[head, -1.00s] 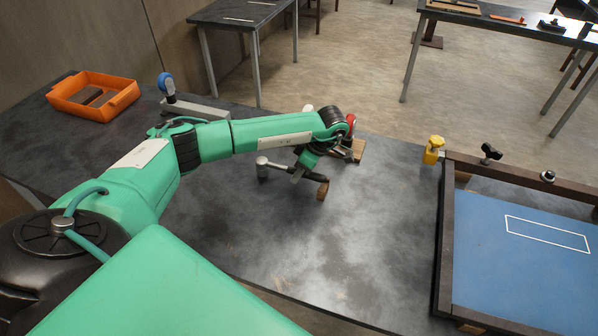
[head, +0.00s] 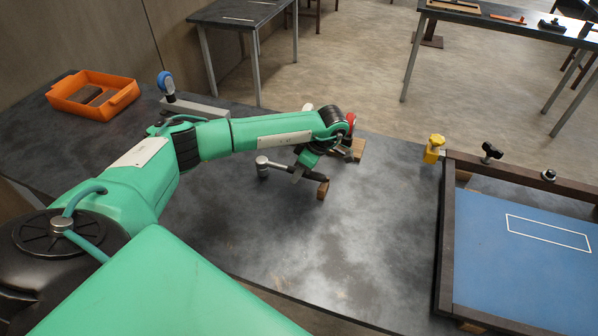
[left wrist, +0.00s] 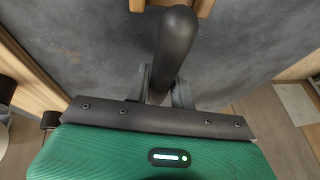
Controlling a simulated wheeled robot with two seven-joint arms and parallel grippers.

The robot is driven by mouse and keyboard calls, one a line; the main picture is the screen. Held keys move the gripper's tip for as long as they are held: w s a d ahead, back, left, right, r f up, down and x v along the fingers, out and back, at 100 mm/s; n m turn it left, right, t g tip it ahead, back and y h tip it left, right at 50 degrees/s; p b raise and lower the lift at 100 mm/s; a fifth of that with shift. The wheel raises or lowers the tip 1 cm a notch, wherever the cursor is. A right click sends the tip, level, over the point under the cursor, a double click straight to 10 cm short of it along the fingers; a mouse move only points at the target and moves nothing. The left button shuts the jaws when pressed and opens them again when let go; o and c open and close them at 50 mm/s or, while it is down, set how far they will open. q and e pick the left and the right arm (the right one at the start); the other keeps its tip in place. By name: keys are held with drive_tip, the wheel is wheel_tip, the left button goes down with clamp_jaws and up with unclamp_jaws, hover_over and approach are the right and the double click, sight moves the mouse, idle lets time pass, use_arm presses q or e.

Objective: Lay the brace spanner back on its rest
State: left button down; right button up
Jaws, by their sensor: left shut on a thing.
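My left gripper (head: 299,172) is shut on the brace spanner, low over the grey bench. The spanner's round metal head (head: 262,166) points left and its dark handle (head: 316,178) points right. In the left wrist view the black handle (left wrist: 176,45) runs between the two fingers. The handle's far end is at a small wooden block (head: 322,191), which shows at the top of the left wrist view (left wrist: 205,7) on both sides of the handle. I cannot tell whether the handle touches the block. My right gripper is not in view.
Behind my left wrist are a wooden piece (head: 358,149) and a red part (head: 350,118). An orange tray (head: 93,98) is at the far left. The middle of the bench is clear.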

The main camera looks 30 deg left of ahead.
use_arm(q)
drive_tip(key=shift+f+b, duration=0.65)
drive_tip(key=shift+f, duration=0.25)
drive_tip(key=c, duration=1.1)
unclamp_jaws()
drive_tip(key=p+v, duration=0.2)
drive_tip(key=v, duration=0.6)
drive_tip(key=shift+p, duration=0.35)
